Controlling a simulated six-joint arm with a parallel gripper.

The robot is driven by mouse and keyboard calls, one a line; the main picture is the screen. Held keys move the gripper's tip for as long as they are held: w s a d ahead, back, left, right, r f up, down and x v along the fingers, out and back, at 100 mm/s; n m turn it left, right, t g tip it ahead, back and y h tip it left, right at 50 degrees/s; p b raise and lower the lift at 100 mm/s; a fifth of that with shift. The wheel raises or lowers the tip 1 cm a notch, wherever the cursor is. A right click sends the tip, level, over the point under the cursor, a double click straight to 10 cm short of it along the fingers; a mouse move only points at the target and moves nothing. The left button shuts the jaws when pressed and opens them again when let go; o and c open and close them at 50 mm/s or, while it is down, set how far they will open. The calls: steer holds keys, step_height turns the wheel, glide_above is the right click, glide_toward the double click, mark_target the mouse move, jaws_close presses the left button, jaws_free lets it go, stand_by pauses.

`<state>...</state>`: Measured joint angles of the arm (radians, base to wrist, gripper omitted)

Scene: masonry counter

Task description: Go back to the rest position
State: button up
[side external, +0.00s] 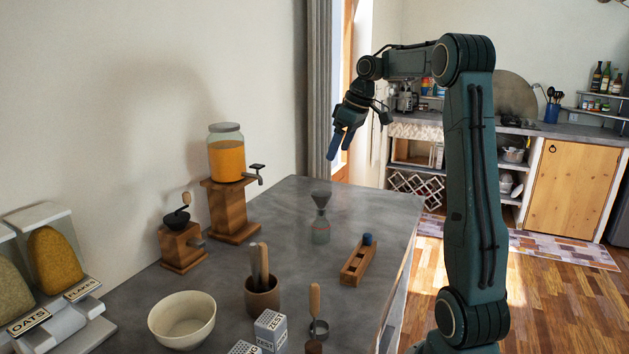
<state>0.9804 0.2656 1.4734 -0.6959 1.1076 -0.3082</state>
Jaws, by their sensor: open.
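My gripper (340,144) hangs in the air above the far end of the grey counter (295,200), fingers pointing down and a little left. It is open and I see nothing between its fingers. My arm rises at the right of the counter and bends over toward it. Below the gripper, apart from it, a glass bottle (320,232) with a dark funnel (321,201) in its neck stands upright on the counter.
A wooden block with a blue knob (358,262), a cream bowl (181,320), a wooden pot of utensils (262,295), a grinder (182,246), a juice dispenser (227,160) on a wooden stand and cereal dispensers (55,258) occupy the counter. The air around the gripper looks clear.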

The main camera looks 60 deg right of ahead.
steer(key=s+a+r, duration=0.2)
steer(key=a, duration=2.1)
steer(key=s+a+f, duration=0.3)
steer(key=s+a, duration=0.2)
steer(key=s, duration=0.2)
steer(key=s+a+f+t, duration=0.1)
steer(key=s+a+f, duration=0.3)
steer(key=s, duration=0.3)
steer(key=shift+a+f+t, duration=0.15)
steer(key=shift+a+t, duration=0.15)
steer(key=shift+a, duration=0.2)
